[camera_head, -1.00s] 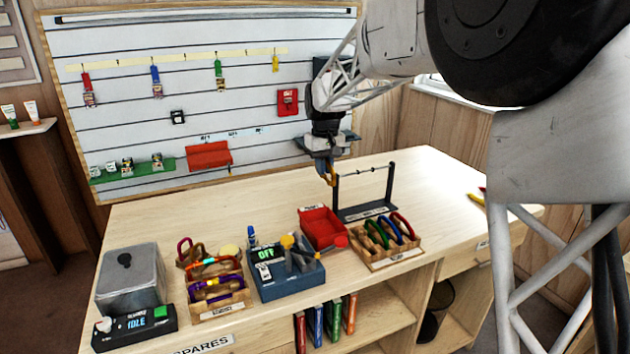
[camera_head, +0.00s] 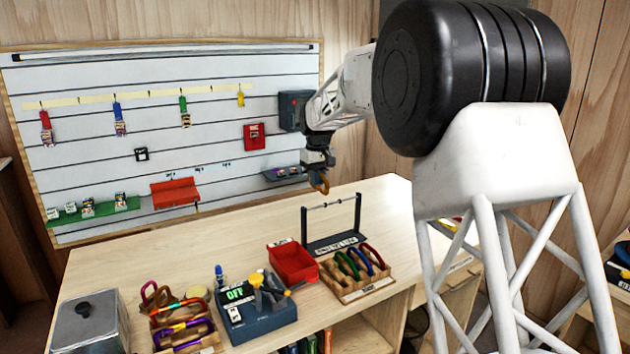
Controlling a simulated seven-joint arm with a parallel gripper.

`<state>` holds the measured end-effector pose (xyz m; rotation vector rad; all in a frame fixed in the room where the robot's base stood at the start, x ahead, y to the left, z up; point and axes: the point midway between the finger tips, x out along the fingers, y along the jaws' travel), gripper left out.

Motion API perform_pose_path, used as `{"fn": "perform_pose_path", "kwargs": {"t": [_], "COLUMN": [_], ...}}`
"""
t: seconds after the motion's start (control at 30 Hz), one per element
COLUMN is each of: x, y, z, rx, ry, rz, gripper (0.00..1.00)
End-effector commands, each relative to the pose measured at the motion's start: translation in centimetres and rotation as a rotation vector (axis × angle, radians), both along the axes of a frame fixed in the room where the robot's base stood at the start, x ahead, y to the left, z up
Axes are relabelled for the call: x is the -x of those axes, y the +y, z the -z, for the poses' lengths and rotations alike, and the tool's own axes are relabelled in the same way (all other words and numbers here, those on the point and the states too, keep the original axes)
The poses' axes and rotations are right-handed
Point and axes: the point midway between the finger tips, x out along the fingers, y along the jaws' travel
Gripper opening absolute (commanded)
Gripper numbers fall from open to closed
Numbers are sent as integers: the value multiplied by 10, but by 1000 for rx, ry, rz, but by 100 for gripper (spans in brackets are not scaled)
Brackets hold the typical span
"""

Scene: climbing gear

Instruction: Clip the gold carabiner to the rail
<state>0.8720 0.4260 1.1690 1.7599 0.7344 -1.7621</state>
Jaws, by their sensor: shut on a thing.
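My gripper (camera_head: 319,172) is above the back of the workbench, near the top of the rail stand. It is shut on the gold carabiner (camera_head: 321,184), which hangs below the fingers. The rail (camera_head: 331,205) is a thin bar between two dark uprights on a dark base (camera_head: 335,244) with a label. The carabiner shows above the rail in the picture, near its middle. The two look apart; I cannot tell the depth between them. The carabiner's gate is too small to make out.
A red bin (camera_head: 293,264) and a wooden rack (camera_head: 362,286) with green, blue and red carabiners stand in front of the rail stand. A blue-grey device (camera_head: 256,318) reading OFF is to the left. The bench top (camera_head: 180,258) behind them is clear.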

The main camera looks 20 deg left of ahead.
Motion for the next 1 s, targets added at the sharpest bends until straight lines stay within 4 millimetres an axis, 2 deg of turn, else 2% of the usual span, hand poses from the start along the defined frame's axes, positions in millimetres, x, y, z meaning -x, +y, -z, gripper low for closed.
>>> {"fn": "perform_pose_path", "kwargs": {"t": [0.37,0.8,1.0], "x": [0,0,0], "y": [0,0,0], "z": [5,33,38], "rx": [0,-1,-2], "ry": [0,-1,-2], "rz": [0,0,0], "gripper": [0,0,0]}}
